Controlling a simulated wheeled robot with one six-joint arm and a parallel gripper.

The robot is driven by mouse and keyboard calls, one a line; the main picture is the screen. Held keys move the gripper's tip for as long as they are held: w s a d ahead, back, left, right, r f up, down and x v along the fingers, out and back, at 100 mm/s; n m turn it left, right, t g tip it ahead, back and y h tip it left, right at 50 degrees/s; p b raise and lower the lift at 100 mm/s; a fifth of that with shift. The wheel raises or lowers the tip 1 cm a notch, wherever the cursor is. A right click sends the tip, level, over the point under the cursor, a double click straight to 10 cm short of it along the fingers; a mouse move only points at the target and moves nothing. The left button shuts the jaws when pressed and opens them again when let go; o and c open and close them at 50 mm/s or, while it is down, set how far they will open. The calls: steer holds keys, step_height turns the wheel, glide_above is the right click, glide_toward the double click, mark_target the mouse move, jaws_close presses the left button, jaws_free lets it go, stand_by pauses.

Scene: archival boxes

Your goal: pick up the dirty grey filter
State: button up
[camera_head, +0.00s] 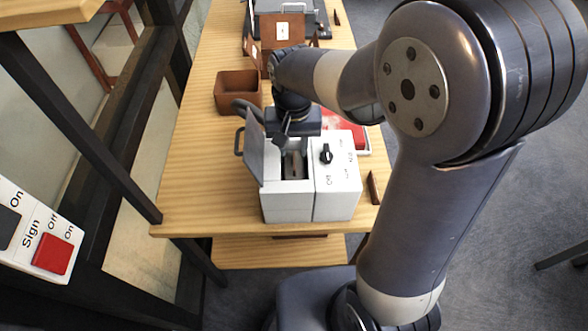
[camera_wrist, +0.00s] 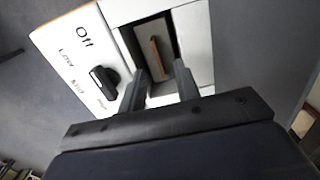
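A white box-shaped unit (camera_head: 288,205) stands at the near end of the wooden table with its grey lid (camera_head: 253,150) swung up on the left. A grey-beige filter (camera_head: 294,163) sits in the dark slot in its top. In the wrist view the filter (camera_wrist: 153,52) shows a brown strip along its middle. My gripper (camera_head: 284,140) is above the slot, partly hidden by the arm and lid. In the wrist view my gripper (camera_wrist: 160,68) is open, its fingers apart and nothing between them; the filter lies just beyond the tips.
A black knob (camera_head: 326,153) with printed labels is on the unit's right part; it also shows in the wrist view (camera_wrist: 103,80). A brown open box (camera_head: 238,91) stands behind to the left. A red-and-white item (camera_head: 345,130) lies behind the unit. Left table space is clear.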

mark_target(294, 160)
step_height(294, 160, down, 5)
steer(key=shift+w+d+r+p, duration=0.1)
steer(key=shift+p, duration=0.25)
steer(key=shift+c, duration=0.4)
jaws_close()
